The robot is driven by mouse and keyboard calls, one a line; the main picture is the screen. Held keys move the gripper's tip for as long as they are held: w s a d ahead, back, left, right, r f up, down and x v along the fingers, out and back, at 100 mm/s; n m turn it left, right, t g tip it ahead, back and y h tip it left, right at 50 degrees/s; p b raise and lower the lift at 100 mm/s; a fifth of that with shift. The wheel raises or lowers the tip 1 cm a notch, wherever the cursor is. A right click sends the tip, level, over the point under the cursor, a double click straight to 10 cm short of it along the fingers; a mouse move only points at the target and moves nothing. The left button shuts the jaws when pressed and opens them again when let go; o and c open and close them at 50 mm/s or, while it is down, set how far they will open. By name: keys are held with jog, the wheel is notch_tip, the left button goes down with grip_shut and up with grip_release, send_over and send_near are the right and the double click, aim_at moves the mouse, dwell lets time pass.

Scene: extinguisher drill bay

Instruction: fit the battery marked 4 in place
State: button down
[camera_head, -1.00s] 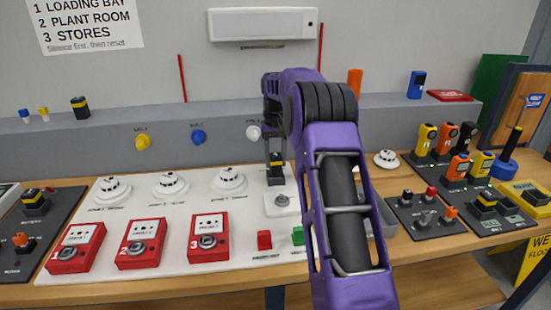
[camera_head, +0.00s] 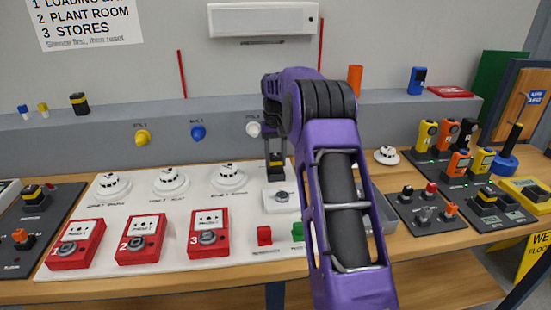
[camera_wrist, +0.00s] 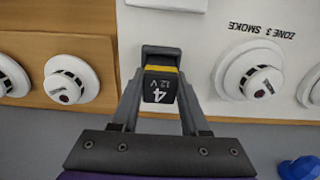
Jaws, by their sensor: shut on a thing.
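The battery marked 4 is a dark block with a yellow band; in the wrist view its face reads "4 12 V" (camera_wrist: 161,88). My gripper (camera_wrist: 161,72) is shut on the battery, one finger on each side. In the head view my gripper (camera_head: 276,172) hangs over the back of the white panel, right of the zone 3 detector, with the battery (camera_head: 276,157) between its fingers. I cannot tell which place belongs to this battery.
Smoke detectors (camera_head: 229,177) and red call points (camera_head: 208,233) stand left of my gripper. A similar black and yellow battery (camera_head: 79,104) stands on the grey ledge (camera_head: 110,135). Dark boards with batteries and knobs lie left (camera_head: 50,225) and right (camera_head: 425,212).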

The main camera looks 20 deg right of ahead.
jog(key=shift+f, duration=0.45)
dwell(0.3)
grip_release()
dwell(0.4)
jog(key=shift+r+p, duration=2.65)
jog(key=shift+r, duration=0.85)
